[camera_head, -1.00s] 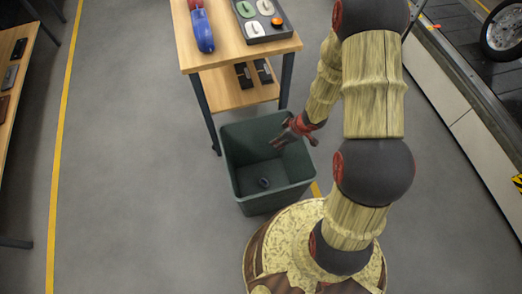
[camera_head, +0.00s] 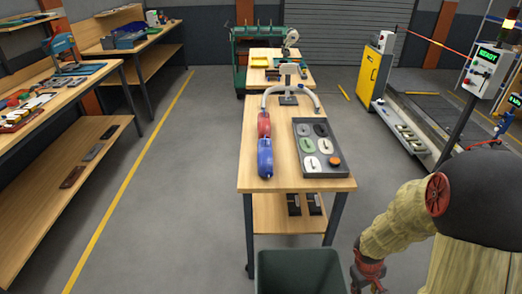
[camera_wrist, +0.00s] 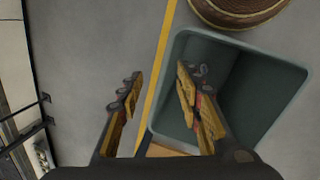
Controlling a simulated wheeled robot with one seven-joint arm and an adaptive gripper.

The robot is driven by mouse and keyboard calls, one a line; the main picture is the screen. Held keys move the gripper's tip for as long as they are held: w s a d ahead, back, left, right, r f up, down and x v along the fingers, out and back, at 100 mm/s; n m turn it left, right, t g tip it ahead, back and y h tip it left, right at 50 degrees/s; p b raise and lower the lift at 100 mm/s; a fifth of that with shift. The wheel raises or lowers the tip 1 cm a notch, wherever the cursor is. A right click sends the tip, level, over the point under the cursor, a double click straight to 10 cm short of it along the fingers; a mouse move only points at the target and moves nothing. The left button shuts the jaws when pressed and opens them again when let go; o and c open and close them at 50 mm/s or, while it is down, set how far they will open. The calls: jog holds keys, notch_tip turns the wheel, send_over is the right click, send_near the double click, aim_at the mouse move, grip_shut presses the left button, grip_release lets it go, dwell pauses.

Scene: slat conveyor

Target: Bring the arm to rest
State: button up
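My arm hangs down at the right of the head view, with my gripper (camera_head: 368,276) low beside the right rim of a dark green bin (camera_head: 300,256). The picture's lower edge cuts off the fingertips there. In the wrist view my gripper (camera_wrist: 160,78) has its two fingers spread apart with nothing between them. The bin (camera_wrist: 272,60) lies under and beside the right finger in that view. Its floor is out of sight in the head view and partly hidden by the finger in the wrist view.
A wooden table (camera_head: 270,128) stands behind the bin, carrying a red bottle, a blue bottle (camera_head: 265,158) and a grey tray (camera_head: 320,170) of parts. A long workbench (camera_head: 60,105) is at left, a conveyor (camera_head: 440,115) at right. The left aisle floor is clear.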

jog(key=s+a+r+m+t+y, duration=0.1)
jog(key=a+r, duration=0.4)
jog(key=r, duration=0.6)
jog(key=s+a+r+m+t, duration=0.1)
jog(key=s+a+r+t, duration=0.2)
jog(key=r, duration=0.8)
jog(key=s+a+r+m+t+y, duration=0.1)
jog(key=s+a+r, duration=0.3)
jog(key=a+r, duration=0.3)
notch_tip(320, 180, up, 4)
jog(key=shift+s+f+t+y, duration=0.1)
jog(key=shift+s+t+y, duration=0.2)
jog(key=shift+t, duration=0.1)
